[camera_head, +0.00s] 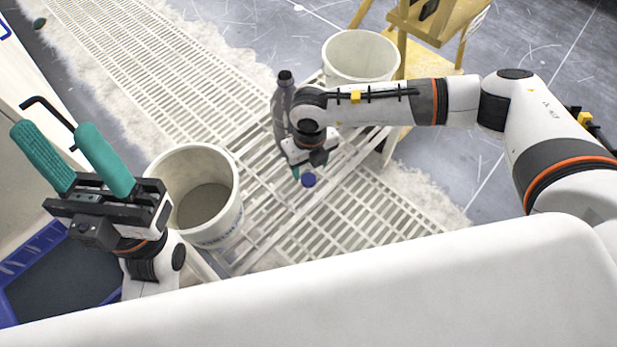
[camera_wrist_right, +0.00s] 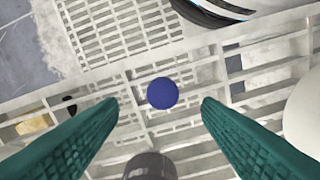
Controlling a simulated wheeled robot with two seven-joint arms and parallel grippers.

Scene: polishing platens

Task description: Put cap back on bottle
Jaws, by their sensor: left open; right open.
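The small round blue cap (camera_head: 308,180) shows just beside the fingertips of my right gripper (camera_head: 303,171). In the right wrist view the cap (camera_wrist_right: 163,93) sits between the two spread teal fingers (camera_wrist_right: 160,104), with a gap on each side. I cannot tell how far below the fingertips it lies. The grey bottle (camera_head: 283,103) stands upright beyond my right gripper, partly hidden by the wrist. A dark grey round top, likely the bottle's (camera_wrist_right: 150,166), shows at the bottom of the wrist view. My left gripper (camera_head: 58,136) is open and empty at the far left, fingers pointing up.
A white bucket (camera_head: 232,208) stands left of the cap, and another white bucket (camera_head: 361,50) stands behind my right arm. White slatted grating (camera_head: 345,215) covers the middle. A blue-edged tray (camera_head: 30,248) is at lower left. A yellow wooden frame (camera_head: 440,60) stands at the back.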

